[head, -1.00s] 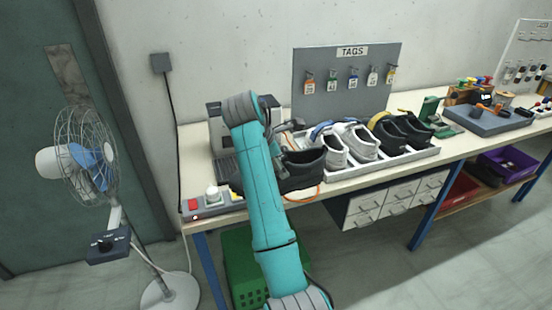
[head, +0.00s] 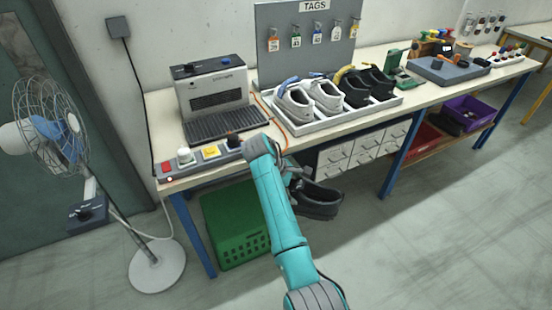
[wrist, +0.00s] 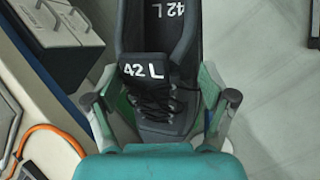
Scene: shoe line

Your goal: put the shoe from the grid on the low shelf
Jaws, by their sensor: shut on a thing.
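My gripper (head: 296,178) is shut on a dark shoe (head: 318,203), holding it in the air in front of the bench, below the bench top. In the wrist view the fingers (wrist: 160,105) clasp both sides of the black shoe (wrist: 160,65), whose tongue and insole read 42 L. The dark ribbed grid (head: 228,123) in front of the grey machine is empty. The low shelf (head: 440,152) is a wooden board under the bench, to the right of the shoe.
A white tray (head: 345,119) of grey and black shoes stands on the bench. A drawer unit (head: 362,148) hangs behind the held shoe. A green crate (head: 235,225) is on the floor at left. Red (head: 420,142) and purple (head: 470,113) bins occupy the low shelf. Floor at right is clear.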

